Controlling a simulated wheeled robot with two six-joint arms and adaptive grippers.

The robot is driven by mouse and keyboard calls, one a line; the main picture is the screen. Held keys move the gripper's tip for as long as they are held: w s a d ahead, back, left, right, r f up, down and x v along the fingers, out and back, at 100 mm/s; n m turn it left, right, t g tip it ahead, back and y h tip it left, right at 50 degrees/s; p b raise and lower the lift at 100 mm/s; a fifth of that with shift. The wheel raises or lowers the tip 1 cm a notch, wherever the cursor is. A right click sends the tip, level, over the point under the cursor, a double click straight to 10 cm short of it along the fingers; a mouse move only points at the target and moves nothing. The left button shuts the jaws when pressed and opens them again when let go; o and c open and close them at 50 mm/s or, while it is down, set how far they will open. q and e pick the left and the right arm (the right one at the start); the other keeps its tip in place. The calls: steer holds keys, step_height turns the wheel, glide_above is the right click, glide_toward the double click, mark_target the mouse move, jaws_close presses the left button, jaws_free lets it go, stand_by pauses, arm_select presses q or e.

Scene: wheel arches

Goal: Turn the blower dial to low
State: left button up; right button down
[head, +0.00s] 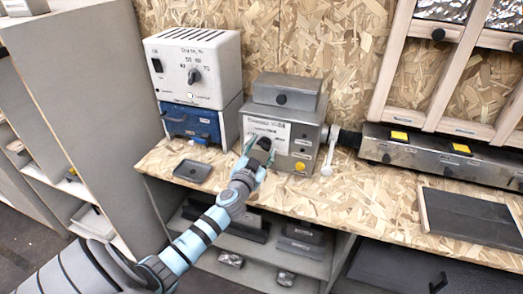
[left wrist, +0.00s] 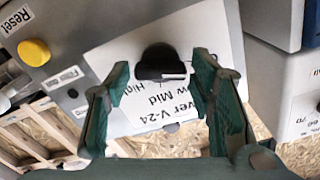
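The blower dial (head: 265,143) is a black knob on a white label (head: 272,130) on the front of a grey metal box (head: 310,135). In the left wrist view the dial (left wrist: 158,64) has a white mark towards its lower right. The label there reads partly "V-24", "Mid" and "High"; fingers hide some of it. My left gripper (head: 256,160) is in front of the dial. In the left wrist view its green fingers (left wrist: 161,75) are apart, one on each side of the dial, with visible gaps. My right gripper is not in view.
A white box with its own dial (head: 195,76) stands on a blue unit (head: 190,124) to the left. A yellow button (head: 300,166) and a white-ended lever (head: 328,160) are right of the dial. A small dark tray (head: 193,171) lies on the wooden bench (head: 350,197).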

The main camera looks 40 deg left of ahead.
arm_select(q)
steer(key=c, duration=0.7)
steer(key=shift+m, duration=0.4)
steer(key=m, duration=0.3)
steer(key=shift+m, duration=2.5)
steer(key=o, duration=1.2)
steer(key=shift+c, duration=0.2)
